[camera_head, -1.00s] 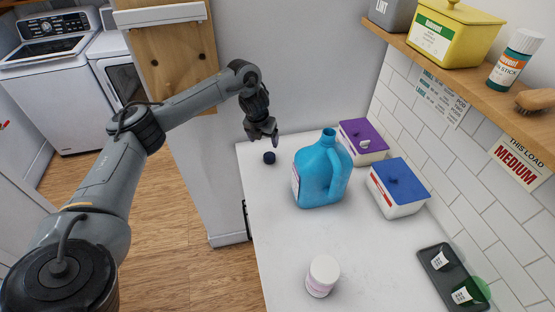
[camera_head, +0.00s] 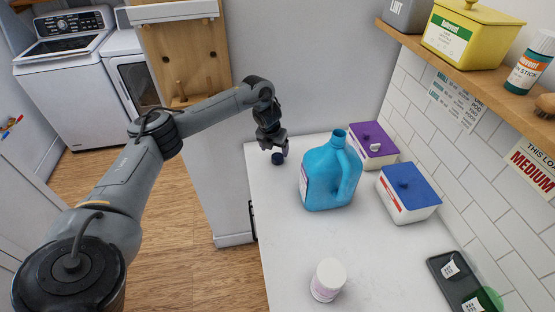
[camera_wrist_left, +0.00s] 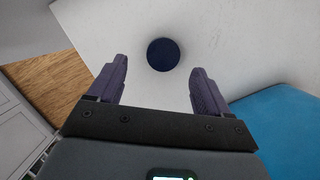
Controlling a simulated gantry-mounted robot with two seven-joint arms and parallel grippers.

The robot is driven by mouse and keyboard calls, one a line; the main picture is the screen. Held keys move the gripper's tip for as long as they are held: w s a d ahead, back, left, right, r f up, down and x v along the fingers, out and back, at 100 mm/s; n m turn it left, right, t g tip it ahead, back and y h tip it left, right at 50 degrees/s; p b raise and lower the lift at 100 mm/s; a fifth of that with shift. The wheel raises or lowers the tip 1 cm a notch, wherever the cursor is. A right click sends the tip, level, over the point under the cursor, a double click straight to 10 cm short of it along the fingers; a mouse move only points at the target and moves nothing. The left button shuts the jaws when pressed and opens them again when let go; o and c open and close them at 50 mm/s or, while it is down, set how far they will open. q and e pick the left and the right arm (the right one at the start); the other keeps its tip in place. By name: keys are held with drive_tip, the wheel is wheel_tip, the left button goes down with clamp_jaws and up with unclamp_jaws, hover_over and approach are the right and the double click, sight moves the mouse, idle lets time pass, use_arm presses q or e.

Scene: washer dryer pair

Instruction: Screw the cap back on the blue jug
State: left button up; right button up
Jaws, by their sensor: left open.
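The blue jug (camera_head: 330,178) stands upright on the white counter, its open neck uncapped at the top. The dark navy cap (camera_head: 277,158) lies on the counter to the left of the jug, near the back edge. My left gripper (camera_head: 273,147) is just above the cap. In the left wrist view the left gripper (camera_wrist_left: 155,88) is open and empty, and the round cap (camera_wrist_left: 163,54) shows ahead of and between its two fingers, not touching them. Part of the jug (camera_wrist_left: 285,130) shows at the right of that view. My right gripper is not in view.
A purple-lidded box (camera_head: 374,146) and a blue-lidded box (camera_head: 408,193) stand to the right of the jug. A white bottle (camera_head: 327,280) stands at the front, and a dark tray (camera_head: 462,284) lies at the right. The counter (camera_head: 290,235) is clear between jug and bottle.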

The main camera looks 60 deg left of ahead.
sight(277, 157)
use_arm(q)
drive_tip(key=shift+f, duration=0.1)
drive_tip(key=shift+b+x, duration=0.3)
drive_tip(key=shift+x, duration=2.25)
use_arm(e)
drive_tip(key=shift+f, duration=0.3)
use_arm(q)
drive_tip(key=shift+w+d, duration=0.15)
drive_tip(key=shift+d, duration=0.05)
drive_tip(key=shift+c, duration=0.3)
drive_tip(key=c, duration=1)
drive_tip(key=shift+r+p, duration=0.55)
drive_tip(key=shift+r, duration=4.45)
drive_tip(key=shift+c, duration=0.2)
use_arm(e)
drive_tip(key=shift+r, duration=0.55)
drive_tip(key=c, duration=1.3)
